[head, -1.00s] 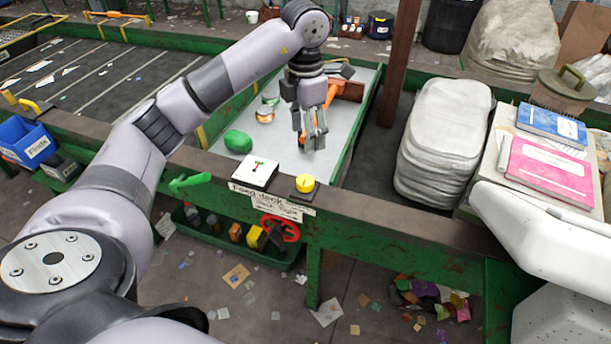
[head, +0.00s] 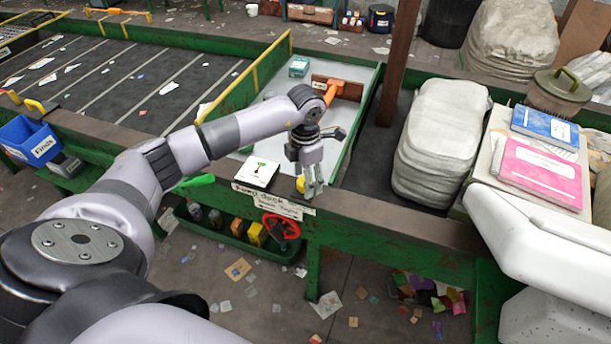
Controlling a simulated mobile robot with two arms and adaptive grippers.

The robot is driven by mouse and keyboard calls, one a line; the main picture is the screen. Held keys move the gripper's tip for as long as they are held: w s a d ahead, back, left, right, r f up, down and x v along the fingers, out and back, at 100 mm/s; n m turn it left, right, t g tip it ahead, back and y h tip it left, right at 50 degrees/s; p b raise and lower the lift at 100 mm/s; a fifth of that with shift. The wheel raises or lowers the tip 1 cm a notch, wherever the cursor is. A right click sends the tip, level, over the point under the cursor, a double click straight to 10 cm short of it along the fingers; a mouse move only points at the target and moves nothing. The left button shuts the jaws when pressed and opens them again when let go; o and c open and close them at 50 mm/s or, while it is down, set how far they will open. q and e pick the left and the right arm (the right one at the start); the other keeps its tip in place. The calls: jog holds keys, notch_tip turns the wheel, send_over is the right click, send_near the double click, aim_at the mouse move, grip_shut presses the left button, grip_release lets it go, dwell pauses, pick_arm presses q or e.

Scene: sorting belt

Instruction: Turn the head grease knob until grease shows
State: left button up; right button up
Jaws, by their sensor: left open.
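A small yellow knob (head: 300,184) sits on the green frame's front ledge, behind the handwritten sign (head: 272,198). My left gripper (head: 311,192) points down right at it, open. Its fingers hide most of the knob, and I cannot tell whether they touch it. Below the ledge is a red handwheel (head: 283,226). A green lever (head: 195,181) sticks out further left. None of these is readably marked as the head grease knob, and no grease can be made out. My right gripper is out of view.
A stacked grey bundle (head: 440,145) and a pink notebook (head: 540,172) are at right.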

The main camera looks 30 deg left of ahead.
pick_arm(q)
jog(key=c, duration=1.1)
jog(key=shift+c, duration=0.2)
jog(key=shift+f+m+b, duration=0.15)
jog(key=shift+m+b, duration=0.45)
jog(key=shift+b, duration=0.35)
jog(key=m+b, duration=0.4)
jog(key=b, duration=0.1)
jog(key=shift+m, duration=0.4)
jog(key=shift+m+b, duration=1.55)
jog(key=shift+m, duration=0.25)
jog(key=shift+r, duration=0.2)
